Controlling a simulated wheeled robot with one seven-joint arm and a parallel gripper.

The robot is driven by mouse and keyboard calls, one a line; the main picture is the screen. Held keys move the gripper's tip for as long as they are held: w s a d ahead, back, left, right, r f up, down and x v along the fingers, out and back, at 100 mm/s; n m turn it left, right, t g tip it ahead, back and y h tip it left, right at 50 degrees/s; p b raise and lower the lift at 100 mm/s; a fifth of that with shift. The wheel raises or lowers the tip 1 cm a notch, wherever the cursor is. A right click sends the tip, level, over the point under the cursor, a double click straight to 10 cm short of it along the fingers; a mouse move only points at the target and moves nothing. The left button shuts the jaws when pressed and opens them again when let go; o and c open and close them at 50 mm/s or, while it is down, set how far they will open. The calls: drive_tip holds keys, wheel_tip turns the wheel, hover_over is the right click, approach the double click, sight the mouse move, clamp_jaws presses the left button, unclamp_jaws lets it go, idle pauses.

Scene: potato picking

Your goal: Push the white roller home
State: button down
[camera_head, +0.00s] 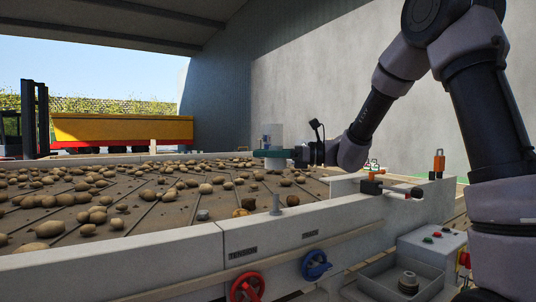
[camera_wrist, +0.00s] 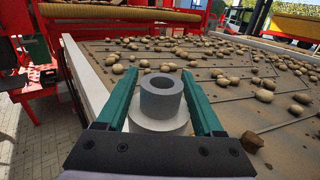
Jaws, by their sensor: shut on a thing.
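Potatoes (camera_head: 150,194) lie scattered over the brown slatted bed, with a pale side wall (camera_head: 110,262) in front. An orange-handled clamp (camera_head: 372,178), red handwheel (camera_head: 246,287) and blue handwheel (camera_head: 316,265) are at the near right. A yellowish roller (camera_wrist: 115,13) crosses a red frame beyond.

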drive_tip(key=shift+d, duration=0.15)
drive_tip(key=shift+f, duration=2.95)
drive_tip(key=shift+f, duration=3)
unclamp_jaws()
drive_tip(key=d, duration=1)
drive_tip(key=shift+s+d, duration=0.3)
drive_tip(key=shift+s, duration=0.05)
drive_tip(key=shift+s, duration=0.1)
